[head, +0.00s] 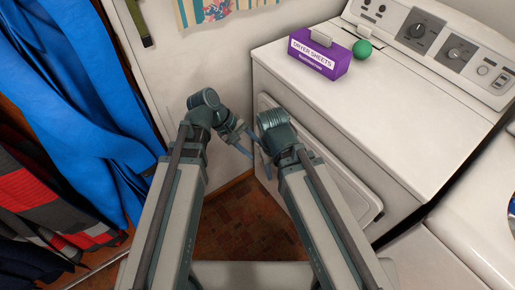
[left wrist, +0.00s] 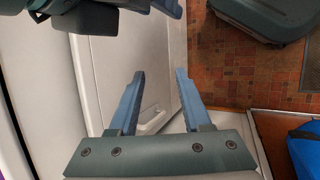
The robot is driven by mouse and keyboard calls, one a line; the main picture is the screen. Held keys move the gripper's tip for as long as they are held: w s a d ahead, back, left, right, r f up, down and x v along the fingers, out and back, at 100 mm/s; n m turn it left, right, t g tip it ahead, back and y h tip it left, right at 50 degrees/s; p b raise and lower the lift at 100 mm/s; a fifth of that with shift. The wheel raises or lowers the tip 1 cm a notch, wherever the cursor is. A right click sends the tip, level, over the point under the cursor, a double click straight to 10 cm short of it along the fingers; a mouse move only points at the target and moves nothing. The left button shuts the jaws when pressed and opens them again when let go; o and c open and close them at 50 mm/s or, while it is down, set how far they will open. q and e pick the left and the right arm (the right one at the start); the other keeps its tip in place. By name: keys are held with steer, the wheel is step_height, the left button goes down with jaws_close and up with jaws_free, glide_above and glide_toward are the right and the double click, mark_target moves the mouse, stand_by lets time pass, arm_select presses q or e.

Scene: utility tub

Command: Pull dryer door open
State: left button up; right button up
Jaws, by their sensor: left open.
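The white dryer (head: 365,105) stands at the right, with its door (head: 345,187) on the front face, partly hidden by my right arm. I cannot tell for sure whether the door is fully shut. The door also shows in the left wrist view (left wrist: 105,65), with a shallow handle recess (left wrist: 152,122) near its edge, seen between my fingers. My left gripper (head: 249,144) is open and empty in front of the door; its two blue fingers (left wrist: 160,76) are apart. My right gripper (head: 267,168) is close beside it, its fingers mostly hidden behind its wrist.
A purple dryer sheets box (head: 318,54) and a green ball (head: 362,49) are on the dryer top. Blue and dark clothes (head: 85,90) hang at the left. Another white machine (head: 480,225) stands at the right. Brown tiled floor (head: 235,225) lies below my arms.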

arm_select(q)
steer(key=w+a+f+n+t+h+b, duration=0.25)
steer(key=w+f+n+h+b, duration=0.4)
steer(key=f+b, duration=0.9)
steer(key=n+t+h+b, duration=0.4)
steer(key=n+b, duration=0.6)
steer(key=b, duration=0.8)
glide_toward(258, 134)
steer(key=shift+t+y, duration=0.45)
steer(key=shift+t, duration=0.2)
steer(key=x, duration=1)
steer(key=shift+f, duration=0.2)
steer(key=shift+s, duration=0.1)
jaws_close()
